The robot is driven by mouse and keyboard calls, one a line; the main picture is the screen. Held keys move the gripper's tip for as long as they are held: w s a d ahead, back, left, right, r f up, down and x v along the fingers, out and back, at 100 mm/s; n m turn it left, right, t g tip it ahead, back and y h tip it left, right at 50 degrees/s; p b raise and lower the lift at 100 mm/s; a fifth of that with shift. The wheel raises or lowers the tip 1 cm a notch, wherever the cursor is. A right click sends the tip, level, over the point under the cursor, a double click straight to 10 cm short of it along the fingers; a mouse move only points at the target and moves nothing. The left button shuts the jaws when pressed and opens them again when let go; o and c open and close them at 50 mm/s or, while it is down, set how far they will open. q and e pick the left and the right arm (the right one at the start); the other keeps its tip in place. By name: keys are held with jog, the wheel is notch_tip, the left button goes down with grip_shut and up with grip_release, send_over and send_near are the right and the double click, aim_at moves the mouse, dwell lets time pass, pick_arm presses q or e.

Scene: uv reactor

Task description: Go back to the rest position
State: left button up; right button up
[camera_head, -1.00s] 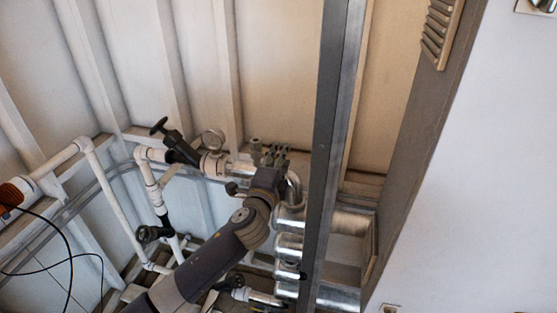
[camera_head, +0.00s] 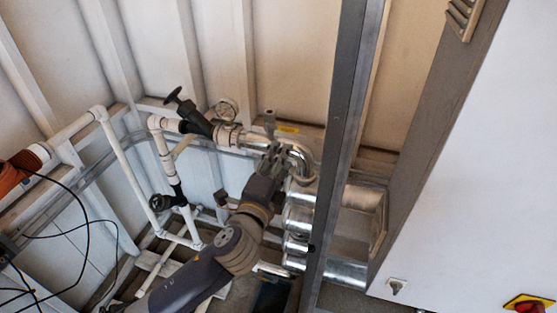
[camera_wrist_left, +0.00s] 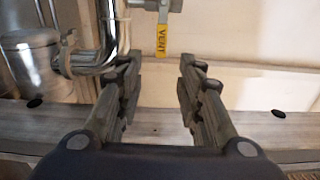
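My left arm comes in from the bottom of the head view, and its gripper (camera_head: 277,158) is in front of the bent silver pipe (camera_head: 302,162). In the left wrist view the two fingers of the left gripper (camera_wrist_left: 160,78) are spread apart with nothing between them. A yellow VENT tag (camera_wrist_left: 161,40) hangs beyond the fingertips, apart from them, below a metal valve body (camera_wrist_left: 155,5). The yellow tag also shows in the head view (camera_head: 288,130), just above the gripper.
A grey metal post (camera_head: 340,150) stands close to the right of the gripper. White pipes (camera_head: 120,155), a black-handled valve (camera_head: 190,115) and a gauge (camera_head: 227,108) are to the left. A white cabinet (camera_head: 480,180) with a red switch (camera_head: 528,307) is at the right.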

dwell(0.4)
pick_arm(q)
jog(key=w+a+f+n+g+y, duration=0.1)
jog(key=a+f+n+g, duration=0.15)
jog(key=f, duration=0.75)
jog(key=w+a+f+n+g+y, duration=0.1)
jog(key=a+f+n+y, duration=0.15)
jog(key=f, duration=0.85)
jog(key=s+a+f+n+g+b, duration=0.1)
jog(key=s+a+f, duration=0.2)
jog(key=f, duration=0.4)
jog(key=s+a+f+n+g, duration=0.2)
jog(key=s+a+f, duration=0.1)
jog(key=f, duration=0.5)
jog(key=s+a+f+n+g+b, duration=0.1)
jog(key=s+a+f, duration=0.2)
jog(key=f, duration=0.4)
jog(key=s+a+f+n+g+y, duration=0.1)
jog(key=s+a+f+n+g, duration=0.25)
jog(key=s+f, duration=0.95)
jog(key=s+a+f+n+g+y, duration=0.1)
jog(key=s+a+f+n+g, duration=0.3)
jog(key=s+f, duration=0.85)
jog(key=s+a+n+g+b, duration=0.1)
jog(key=s+a+n, duration=0.1)
jog(key=s, duration=1.6)
jog(key=shift+a+n, duration=0.15)
jog(key=shift+n, duration=0.3)
